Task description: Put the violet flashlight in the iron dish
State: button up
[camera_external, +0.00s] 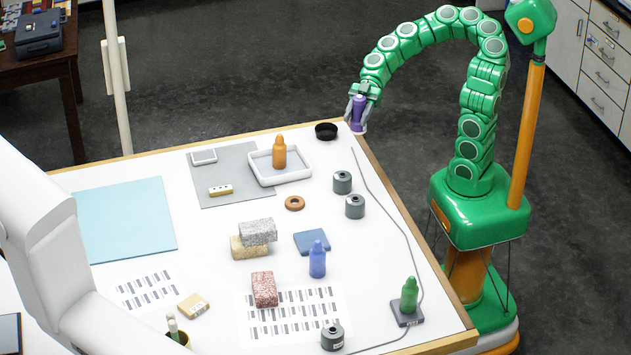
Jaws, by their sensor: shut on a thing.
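The violet flashlight (359,113) is upright in my gripper (361,100), whose fingers are closed around its upper part. My gripper is near the table's far right corner, and the flashlight appears raised by that edge. The exact height is hard to tell. The iron dish (326,131), small, round and black, stands on the table just left of and below the flashlight in the picture. The dish and flashlight are apart. The dish looks empty, though its inside is dark.
A white tray (264,179) with an orange bottle-shaped object (279,152) stands left of the dish. Grey cylinders (342,182) and a thin cable (377,200) lie nearer. A blue-violet bottle-shaped object (317,260), stone blocks (264,289) and a green one (409,296) stand further forward.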

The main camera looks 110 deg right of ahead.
jog(key=s+d+m+t+h, duration=0.25)
jog(key=s+d, duration=0.35)
jog(key=d, duration=0.5)
jog(key=m, duration=0.1)
send_over(326, 132)
jog(key=w+a, duration=0.2)
jog(key=shift+h, duration=0.45)
jog(key=shift+s+f, duration=0.2)
jog(key=shift+f, duration=6.3)
jog(key=o, duration=1.2)
jog(key=shift+f, duration=0.1)
